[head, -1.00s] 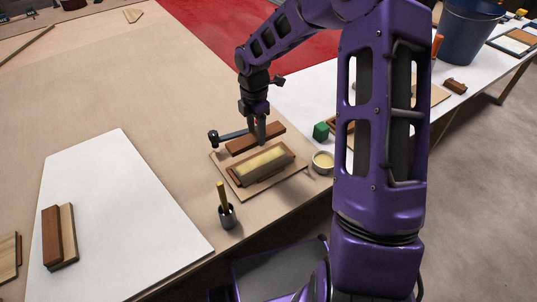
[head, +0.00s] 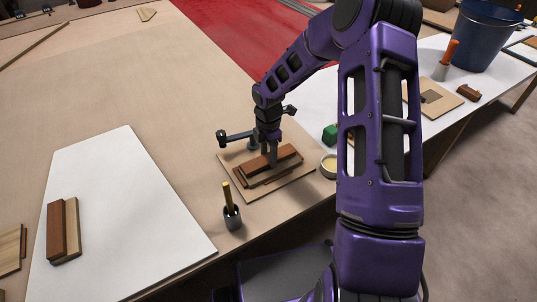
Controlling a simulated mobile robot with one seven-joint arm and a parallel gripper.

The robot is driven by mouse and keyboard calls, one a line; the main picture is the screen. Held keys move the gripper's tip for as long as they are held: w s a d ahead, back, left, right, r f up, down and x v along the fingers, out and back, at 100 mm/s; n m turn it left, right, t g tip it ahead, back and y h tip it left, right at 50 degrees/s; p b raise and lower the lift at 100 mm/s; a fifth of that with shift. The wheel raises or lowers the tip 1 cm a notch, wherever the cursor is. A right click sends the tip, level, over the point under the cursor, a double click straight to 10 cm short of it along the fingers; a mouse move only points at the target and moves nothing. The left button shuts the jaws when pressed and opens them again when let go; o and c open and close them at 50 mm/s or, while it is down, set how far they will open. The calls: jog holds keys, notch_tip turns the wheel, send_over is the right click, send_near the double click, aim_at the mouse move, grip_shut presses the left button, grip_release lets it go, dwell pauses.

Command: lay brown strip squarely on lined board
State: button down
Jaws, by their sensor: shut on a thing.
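My gripper (head: 272,158) is shut on a brown strip (head: 287,155), a long wooden bar, gripped near its middle. The strip is over a small stack of wood (head: 255,178) on a thin square tan board (head: 287,185). It hides most of the stack's pale top. The strip runs nearly parallel to the stack; I cannot tell whether it touches it or hangs just above. No lines on the board can be made out at this size.
A black clamp-like tool (head: 236,137) is behind the board. A dark cup with a yellow-handled brush (head: 232,215) stands in front, a round pale tin (head: 329,166) at the right, near a green block (head: 330,133). A white panel (head: 120,220) bearing wood strips lies left.

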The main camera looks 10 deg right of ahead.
aim_at(268, 158)
jog(key=shift+f, duration=0.1)
jog(key=shift+c, duration=1.3)
grip_release()
notch_tip(268, 158, up, 12)
jog(key=p, duration=0.1)
jog(key=shift+r, duration=0.2)
